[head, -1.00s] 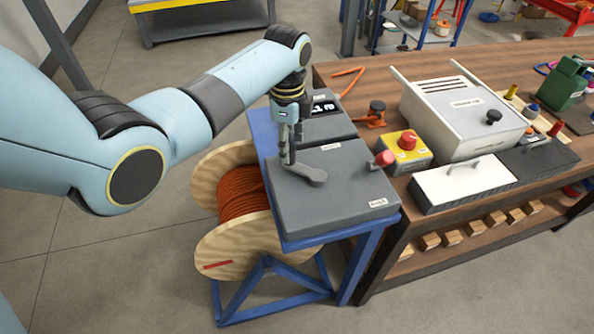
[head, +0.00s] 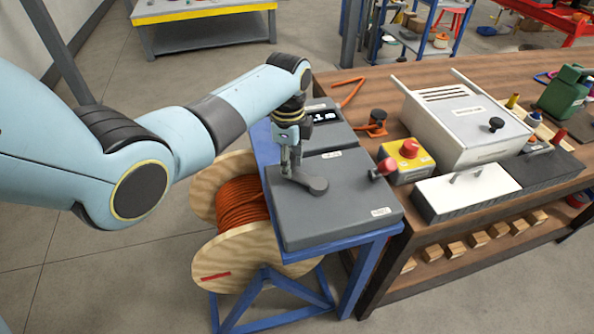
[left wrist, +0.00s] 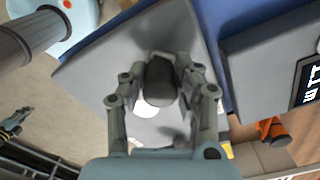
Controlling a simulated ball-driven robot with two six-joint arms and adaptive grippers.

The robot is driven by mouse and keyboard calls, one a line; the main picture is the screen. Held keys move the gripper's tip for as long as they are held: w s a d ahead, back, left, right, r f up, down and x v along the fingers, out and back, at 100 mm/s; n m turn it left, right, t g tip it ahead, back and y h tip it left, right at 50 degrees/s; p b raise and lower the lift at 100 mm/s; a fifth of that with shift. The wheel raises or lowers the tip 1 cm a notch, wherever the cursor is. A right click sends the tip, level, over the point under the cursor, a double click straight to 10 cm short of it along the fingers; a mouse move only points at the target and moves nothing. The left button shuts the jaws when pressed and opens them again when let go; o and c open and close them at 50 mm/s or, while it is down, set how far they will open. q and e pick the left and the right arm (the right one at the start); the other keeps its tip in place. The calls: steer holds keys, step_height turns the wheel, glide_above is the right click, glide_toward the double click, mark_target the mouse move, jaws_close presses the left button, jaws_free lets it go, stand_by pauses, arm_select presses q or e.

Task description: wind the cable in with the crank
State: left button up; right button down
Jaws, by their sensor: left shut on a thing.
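The crank (head: 314,185) is a short grey arm on top of a grey winder box (head: 330,215) on a blue stand. My left gripper (head: 290,168) comes down from above and is shut on the crank's upright handle, at the left end of the arm. In the left wrist view, the dark handle (left wrist: 160,82) sits between the two fingers. The orange cable (head: 240,212) is wound on a wooden drum (head: 222,265) beside and below the box.
On the wooden bench stand a yellow box with a red button (head: 409,150), an orange fitting (head: 375,124), a white case (head: 465,120) and a white-lidded tray (head: 467,190). An orange cable length (head: 350,90) lies behind.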

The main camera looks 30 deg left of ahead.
arm_select(q)
steer(key=c, duration=0.3)
steer(key=shift+w, duration=0.1)
steer(key=shift+w, duration=0.1)
